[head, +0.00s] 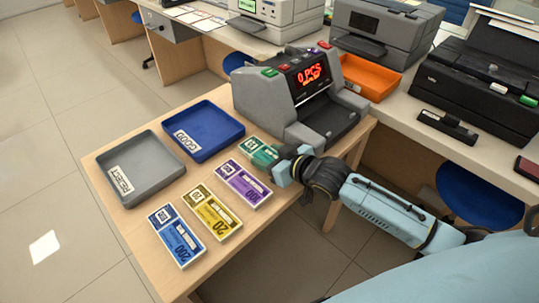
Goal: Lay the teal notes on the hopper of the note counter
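The teal notes (251,146) lie on the wooden table in the row of note bundles, above the purple one. My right gripper (275,165) is at their lower right end and covers part of them. Whether its fingers are closed on the notes is hidden. The note counter (281,105) stands behind on the table, grey, with a red display reading 0 PCS. Its hopper is on top and looks empty as far as I can see. My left gripper is out of view.
Purple (243,184), yellow (212,213) and blue (177,236) bundles lie in a row toward the front. A blue tray (236,136) and a grey tray (178,178), marked REJECT, are empty at left. An orange tray (372,90) and printers sit on the back counter.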

